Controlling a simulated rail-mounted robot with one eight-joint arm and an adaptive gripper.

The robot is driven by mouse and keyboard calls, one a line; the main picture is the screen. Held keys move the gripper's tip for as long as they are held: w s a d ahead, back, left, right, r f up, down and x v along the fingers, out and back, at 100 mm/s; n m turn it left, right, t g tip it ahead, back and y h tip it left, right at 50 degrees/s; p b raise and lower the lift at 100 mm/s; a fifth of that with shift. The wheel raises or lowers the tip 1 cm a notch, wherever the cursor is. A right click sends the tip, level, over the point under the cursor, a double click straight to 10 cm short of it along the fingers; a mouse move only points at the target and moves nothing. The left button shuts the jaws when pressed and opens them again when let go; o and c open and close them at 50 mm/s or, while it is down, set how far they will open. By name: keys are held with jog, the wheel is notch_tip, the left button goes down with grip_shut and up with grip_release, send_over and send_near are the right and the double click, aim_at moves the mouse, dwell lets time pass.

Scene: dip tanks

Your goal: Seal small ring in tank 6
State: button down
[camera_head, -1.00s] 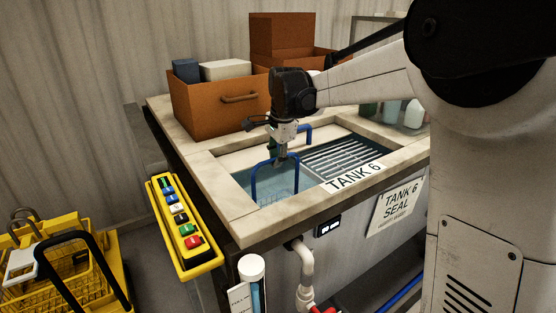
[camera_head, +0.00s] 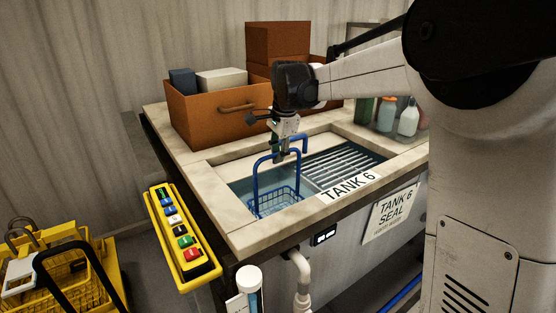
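Tank 6 (camera_head: 350,187) is a water-filled basin set in a pale stone-topped bench, with a slatted metal rack (camera_head: 345,165) at its right side. A blue wire basket (camera_head: 275,200) with a tall arched handle is in the left part of the tank, its upper mesh showing. My gripper (camera_head: 281,157) points down at the top of this handle and appears shut on it; the fingertips are small. Another blue bent bar (camera_head: 304,141) shows just behind the gripper. I cannot make out a small ring; the basket's contents are too small to tell.
An orange bin (camera_head: 210,122) with grey and white blocks stands behind the tank. Several bottles (camera_head: 407,117) stand at the back right. A yellow button box (camera_head: 180,235) hangs at the bench's left front. A yellow cart (camera_head: 60,275) with baskets is at lower left.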

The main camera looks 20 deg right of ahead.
notch_tip(320, 180, up, 17)
jog(key=p, duration=0.9)
jog(key=shift+r, duration=0.2)
